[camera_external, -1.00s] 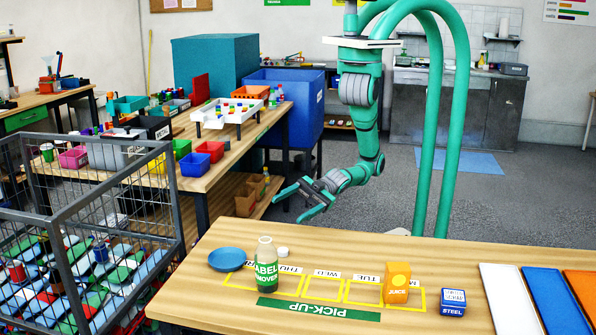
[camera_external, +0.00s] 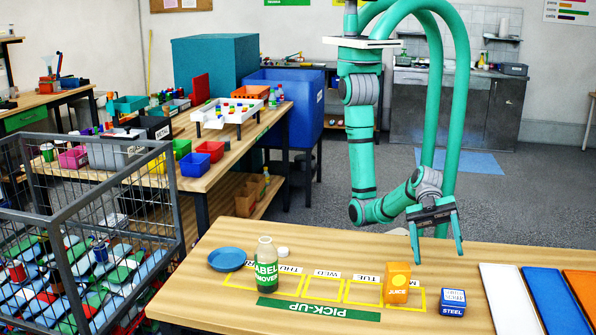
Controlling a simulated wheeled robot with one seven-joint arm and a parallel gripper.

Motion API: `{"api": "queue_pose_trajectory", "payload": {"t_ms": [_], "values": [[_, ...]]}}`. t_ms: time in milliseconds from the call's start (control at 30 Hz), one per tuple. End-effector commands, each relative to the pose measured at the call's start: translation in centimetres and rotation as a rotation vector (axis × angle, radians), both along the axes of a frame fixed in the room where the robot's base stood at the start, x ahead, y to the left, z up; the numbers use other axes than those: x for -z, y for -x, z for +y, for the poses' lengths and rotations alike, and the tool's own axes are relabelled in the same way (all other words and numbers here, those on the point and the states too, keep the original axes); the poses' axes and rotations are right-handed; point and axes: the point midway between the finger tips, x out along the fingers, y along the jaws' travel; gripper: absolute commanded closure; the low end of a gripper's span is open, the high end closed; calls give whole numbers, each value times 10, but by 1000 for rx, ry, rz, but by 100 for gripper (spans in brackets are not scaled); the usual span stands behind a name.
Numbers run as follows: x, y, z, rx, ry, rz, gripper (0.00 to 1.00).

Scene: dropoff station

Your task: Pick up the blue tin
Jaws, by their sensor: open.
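The blue tin (camera_external: 453,302) is a small box-shaped tin with a white label and the word STEEL. It stands on the wooden table (camera_external: 300,241), right of the orange juice carton and outside the yellow outlined squares. My gripper (camera_external: 438,254) is open and empty, with its fingers pointing down. In the picture it is above and slightly left of the tin, near the table's far edge, and apart from the tin.
An orange juice carton (camera_external: 396,283) stands close left of the tin. A label remover bottle (camera_external: 266,265), a white cap (camera_external: 282,252) and a blue dish (camera_external: 227,259) are further left. White (camera_external: 508,298), blue (camera_external: 553,298) and orange panels lie at the right.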

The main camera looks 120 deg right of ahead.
Motion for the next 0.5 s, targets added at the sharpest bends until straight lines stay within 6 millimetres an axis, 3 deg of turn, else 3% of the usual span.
{"api": "queue_pose_trajectory", "payload": {"t_ms": [100,233,367,500], "values": [[27,40,7,-37,177,-45,31],[49,69,4,-64,338,-96,31],[59,81,1,-76,414,-121,31],[68,71,10,-75,426,-126,31]]}}
